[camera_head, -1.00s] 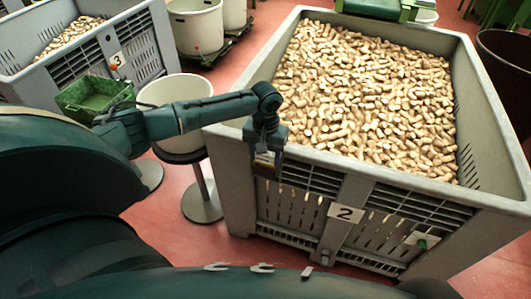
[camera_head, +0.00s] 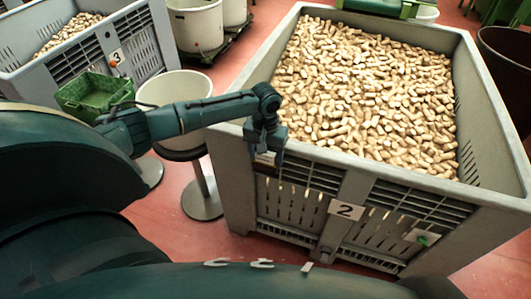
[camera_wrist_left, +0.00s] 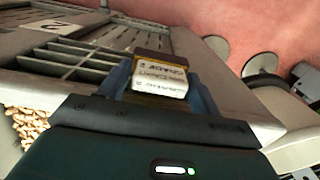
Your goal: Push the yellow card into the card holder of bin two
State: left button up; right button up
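My left gripper (camera_head: 266,155) is at the upper front wall of bin two (camera_head: 225,170), left of its "2" plate (camera_head: 346,210). In the left wrist view, a small card (camera_wrist_left: 160,80) with a white printed face, a yellow band and a brown part sits between the fingers (camera_wrist_left: 160,92). The fingers flank it on both sides with no clear gap, so the gripper looks shut on it. The card's pale face also shows in the head view (camera_head: 265,158). I cannot make out the card holder behind the gripper. My right gripper is out of view.
Bin two is full of cork stoppers (camera_head: 365,90). A white plate with a green piece (camera_head: 422,238) is on its front right. A white bucket on a stand (camera_head: 175,90) and a green crate (camera_head: 92,95) are left of my gripper. Bin three (camera_head: 150,50) stands behind.

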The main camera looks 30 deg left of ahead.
pick_arm(q)
jog(key=o, duration=0.3)
notch_tip(320, 180, up, 13)
jog(key=p, duration=0.1)
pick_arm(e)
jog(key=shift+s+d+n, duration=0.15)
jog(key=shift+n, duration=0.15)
pick_arm(q)
jog(key=shift+r, duration=0.1)
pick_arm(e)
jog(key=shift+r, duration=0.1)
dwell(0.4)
